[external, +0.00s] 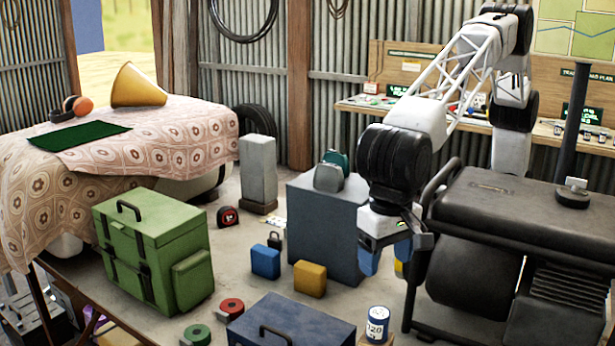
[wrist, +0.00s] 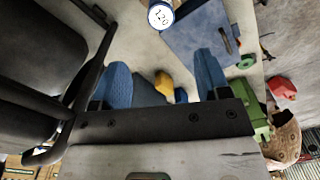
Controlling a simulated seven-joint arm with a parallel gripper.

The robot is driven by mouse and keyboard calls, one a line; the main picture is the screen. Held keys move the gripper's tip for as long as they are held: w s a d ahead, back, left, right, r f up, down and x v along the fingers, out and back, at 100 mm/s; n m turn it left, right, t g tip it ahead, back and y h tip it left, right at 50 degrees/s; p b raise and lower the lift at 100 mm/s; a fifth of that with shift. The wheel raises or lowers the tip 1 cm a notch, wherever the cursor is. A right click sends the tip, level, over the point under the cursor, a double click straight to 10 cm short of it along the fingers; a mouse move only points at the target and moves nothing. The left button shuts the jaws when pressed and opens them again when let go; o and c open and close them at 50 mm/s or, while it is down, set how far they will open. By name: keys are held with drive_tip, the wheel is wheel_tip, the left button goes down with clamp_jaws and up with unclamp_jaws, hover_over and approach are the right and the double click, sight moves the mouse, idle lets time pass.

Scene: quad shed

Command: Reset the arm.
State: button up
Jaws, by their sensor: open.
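My gripper (external: 386,256) hangs below my bent arm at the right of the external view, pointing down, with its blue fingers apart. In the wrist view both blue fingers of my gripper (wrist: 162,78) show spread, with nothing held between them. A yellow block (wrist: 164,85) shows beyond the gap between the fingers, apart from them. My gripper is in front of the grey cabinet (external: 322,225) and left of the black quad-like machine (external: 500,195).
A white can labelled 120 (external: 377,322) stands below my gripper. A blue toolbox (external: 290,325), yellow block (external: 310,279), blue block (external: 265,262) and green case (external: 152,245) stand to the left.

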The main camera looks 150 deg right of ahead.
drive_tip(key=s+a+r+n+t, duration=0.1)
drive_tip(key=s+a+r+n, duration=0.15)
drive_tip(key=s+r, duration=0.4)
drive_tip(key=s+a+r+n, duration=0.1)
drive_tip(key=s+r+n, duration=0.2)
drive_tip(key=s+r, duration=0.35)
drive_tip(key=s+a+r+n+t, duration=0.2)
drive_tip(key=s+n, duration=0.3)
drive_tip(key=s, duration=1.2)
drive_tip(key=s+a+r+n+t, duration=0.1)
drive_tip(key=s+a+r+n, duration=0.35)
drive_tip(key=s, duration=1.35)
drive_tip(key=s+f+n+t, duration=0.1)
drive_tip(key=s+f+n, duration=0.3)
drive_tip(key=s, duration=0.5)
drive_tip(key=s+f+n+t, duration=0.1)
drive_tip(key=s+f+n, duration=0.35)
drive_tip(key=s, duration=0.55)
wheel_tip(320, 180, down, 10)
drive_tip(key=w+d+g, duration=0.1)
drive_tip(key=g, duration=0.2)
drive_tip(key=shift+w+r, duration=0.15)
drive_tip(key=shift+w, duration=0.2)
